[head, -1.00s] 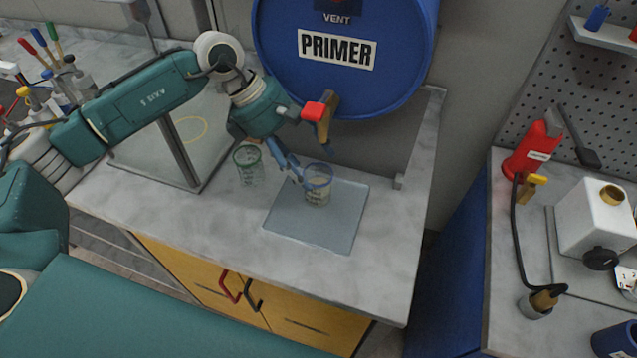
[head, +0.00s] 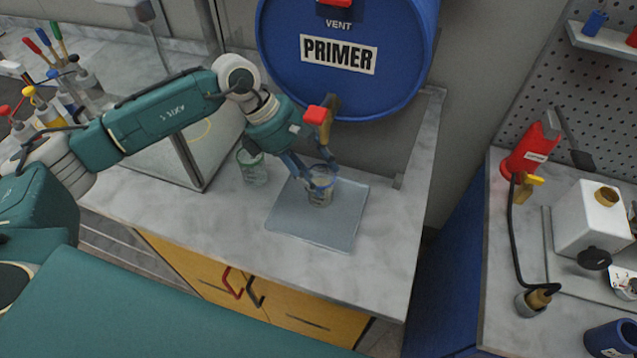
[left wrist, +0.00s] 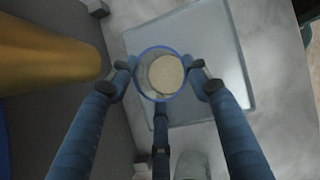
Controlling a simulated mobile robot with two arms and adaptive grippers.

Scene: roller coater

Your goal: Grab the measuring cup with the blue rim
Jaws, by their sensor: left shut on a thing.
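The measuring cup with the blue rim (head: 320,198) stands upright on the grey square mat (head: 302,230) on the counter. My left gripper (head: 319,181) is shut on this cup near its rim. In the left wrist view the cup (left wrist: 161,76) sits between the fingers of my left gripper (left wrist: 161,80), with a pale bottom or contents showing inside. A second measuring cup with a green rim (head: 252,168) stands to the left on the bare counter, partly behind my left arm. My right gripper is not in view.
A blue drum marked PRIMER (head: 340,60) overhangs the counter, its red-handled tap (head: 322,115) close behind my gripper. A glass-like panel (head: 187,150) stands to the left. The counter in front of the mat is clear. A second bench with a red can (head: 528,150) is at right.

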